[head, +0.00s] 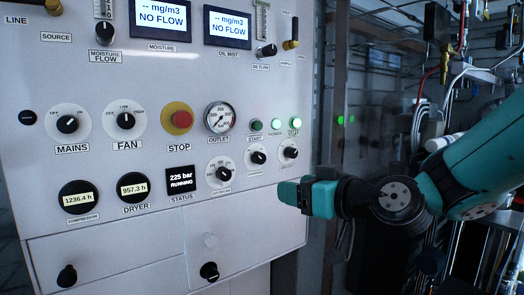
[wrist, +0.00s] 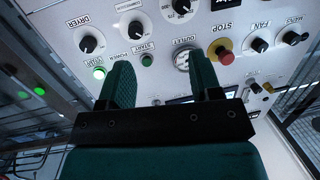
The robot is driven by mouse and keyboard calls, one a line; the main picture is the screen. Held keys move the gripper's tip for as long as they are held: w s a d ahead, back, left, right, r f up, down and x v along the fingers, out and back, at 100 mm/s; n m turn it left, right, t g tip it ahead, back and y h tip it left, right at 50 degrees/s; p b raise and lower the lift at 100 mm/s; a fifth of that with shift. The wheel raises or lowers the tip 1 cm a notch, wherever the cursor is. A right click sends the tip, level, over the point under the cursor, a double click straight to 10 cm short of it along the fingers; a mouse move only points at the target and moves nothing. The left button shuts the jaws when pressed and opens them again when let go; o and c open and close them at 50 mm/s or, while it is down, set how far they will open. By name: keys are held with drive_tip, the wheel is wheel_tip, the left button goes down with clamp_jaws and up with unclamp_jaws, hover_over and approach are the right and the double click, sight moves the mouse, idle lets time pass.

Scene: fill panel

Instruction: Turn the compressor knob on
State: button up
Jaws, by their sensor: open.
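The compressor knob is a small black knob with a white pointer line on a white dial. It shows in the wrist view (wrist: 135,29), in the head view (head: 258,157) between the dryer knob (head: 289,152) and a larger dial knob (head: 222,173). My gripper (wrist: 162,78) is open and empty, its two teal fingers apart in front of the panel. In the head view my gripper (head: 290,192) is below and right of the compressor knob, not touching it. The pointer's exact setting is too small to read.
The white panel (head: 130,225) holds a red stop button (head: 179,119), an outlet gauge (head: 219,117), mains (head: 67,124) and fan (head: 125,120) knobs, and green lights. The status screen (head: 180,180) reads 225 bar, running. Pipes and cables crowd the right.

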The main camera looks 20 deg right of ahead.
drive_tip(key=w+d+r+m+t+h, duration=0.1)
drive_tip(key=d+r+t, duration=0.1)
drive_tip(key=d, duration=0.1)
drive_tip(key=p, duration=1.2)
approach(262, 157)
drive_tip(key=shift+h, duration=0.3)
drive_tip(key=x, duration=0.9)
drive_tip(key=shift+s+a+r, duration=0.1)
drive_tip(key=shift+a+r, duration=0.1)
drive_tip(key=shift+r, duration=0.05)
drive_tip(key=shift+w+a+f, duration=0.15)
drive_tip(key=shift+w+a, duration=0.05)
drive_tip(key=shift+w, duration=0.25)
drive_tip(key=c, duration=0.9)
